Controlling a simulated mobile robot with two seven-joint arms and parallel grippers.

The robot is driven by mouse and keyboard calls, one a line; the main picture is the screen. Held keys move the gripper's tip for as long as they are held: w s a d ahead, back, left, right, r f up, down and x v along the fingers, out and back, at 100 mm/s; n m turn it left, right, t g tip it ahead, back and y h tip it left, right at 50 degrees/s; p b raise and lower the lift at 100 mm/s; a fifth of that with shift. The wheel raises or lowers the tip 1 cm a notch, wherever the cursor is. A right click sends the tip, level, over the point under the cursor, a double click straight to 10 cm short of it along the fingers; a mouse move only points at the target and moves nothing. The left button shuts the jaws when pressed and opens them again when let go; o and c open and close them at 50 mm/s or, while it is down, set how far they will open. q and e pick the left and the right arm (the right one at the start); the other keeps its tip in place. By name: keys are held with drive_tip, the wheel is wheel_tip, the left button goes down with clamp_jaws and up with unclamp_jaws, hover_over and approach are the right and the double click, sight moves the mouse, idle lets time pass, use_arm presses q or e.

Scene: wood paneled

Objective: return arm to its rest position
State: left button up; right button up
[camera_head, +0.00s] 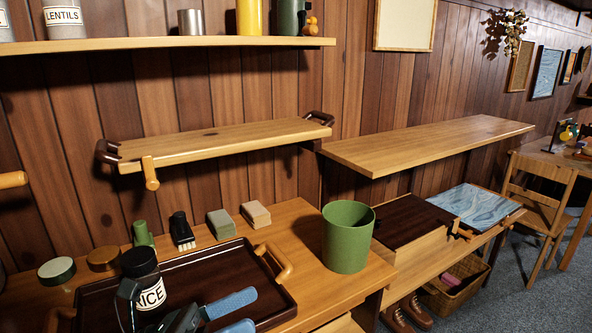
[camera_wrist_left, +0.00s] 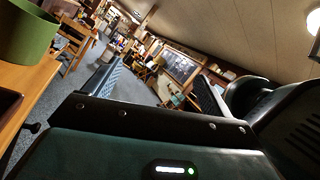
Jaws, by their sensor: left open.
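My left gripper (camera_head: 236,316) is at the bottom of the head view, above the front of a dark tray (camera_head: 225,262). Its two blue-grey fingers point right. In the left wrist view the fingers stand well apart with nothing between them, so the gripper (camera_wrist_left: 158,92) is open and empty. A dark-lidded jar labelled RICE (camera_head: 150,297) stands at the tray, partly hidden by parts of my left gripper. My right gripper is not in view.
A green bin (camera_head: 348,238) stands on the wooden counter (camera_head: 300,215), right of the tray. A wooden shelf board (camera_head: 220,140) with dark end handles hangs above. Small blocks and lidded pots line the counter's back. Another shelf (camera_head: 430,143) juts out at right.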

use_arm(q)
drive_tip(key=w+a+f+n+t+y, duration=0.1)
drive_tip(key=a+f+n+t+y, duration=0.2)
drive_tip(key=f+n+t+y, duration=0.8)
drive_tip(key=w+a+f+n+y, duration=0.25)
drive_tip(key=f+n, duration=0.25)
drive_tip(key=n, duration=1.4)
drive_tip(key=s+f+n+g+y, duration=0.2)
drive_tip(key=s+f+n, duration=0.3)
drive_tip(key=f, duration=0.3)
drive_tip(key=s+f+n+g+y, duration=0.2)
drive_tip(key=s+f+n+g, duration=0.3)
drive_tip(key=s+f+n, duration=0.1)
wheel_tip(320, 180, down, 2)
drive_tip(key=shift+a+n+p, duration=0.35)
drive_tip(key=shift+n, duration=0.25)
drive_tip(key=shift+c, duration=0.4)
